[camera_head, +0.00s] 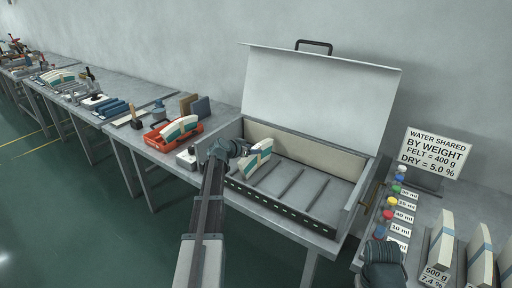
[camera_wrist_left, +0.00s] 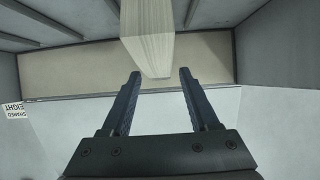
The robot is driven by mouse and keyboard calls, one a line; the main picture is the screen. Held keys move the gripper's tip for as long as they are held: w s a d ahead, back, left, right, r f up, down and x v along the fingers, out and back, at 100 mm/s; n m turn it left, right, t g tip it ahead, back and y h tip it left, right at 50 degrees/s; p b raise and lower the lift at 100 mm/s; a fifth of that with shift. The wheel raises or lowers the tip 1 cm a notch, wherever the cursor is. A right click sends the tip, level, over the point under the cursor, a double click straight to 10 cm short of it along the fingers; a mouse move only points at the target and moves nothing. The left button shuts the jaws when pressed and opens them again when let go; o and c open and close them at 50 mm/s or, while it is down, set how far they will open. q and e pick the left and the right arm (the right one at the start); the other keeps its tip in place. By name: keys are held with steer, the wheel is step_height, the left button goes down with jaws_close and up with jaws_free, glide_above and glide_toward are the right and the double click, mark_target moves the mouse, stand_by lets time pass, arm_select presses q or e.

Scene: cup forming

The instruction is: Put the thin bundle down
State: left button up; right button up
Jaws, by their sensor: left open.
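The thin bundle (camera_head: 257,158) is cream-white with a teal band. It stands tilted in the left end of the open grey metal box (camera_head: 341,212). My left gripper (camera_head: 240,148) is at the box's left end, right beside the bundle and partly in front of it. In the left wrist view my left gripper (camera_wrist_left: 161,72) has its two dark fingers apart. The pale bundle (camera_wrist_left: 147,35) shows beyond the fingers, its near end between the tips with gaps at the sides. My right gripper (camera_head: 383,252) is at the lower right; its fingers cannot be made out.
The box lid (camera_head: 320,95) stands raised behind. Thin dividers split the box floor, and the slots right of the bundle are empty. A red tray (camera_head: 174,133) with a banded bundle is at left. Colored-cap bottles (camera_head: 391,201) and several bundles (camera_head: 480,262) stand at right.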

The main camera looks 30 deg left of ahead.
arm_select(q)
steer(key=p+v, duration=0.3)
steer(key=v, duration=0.5)
stand_by(0.9)
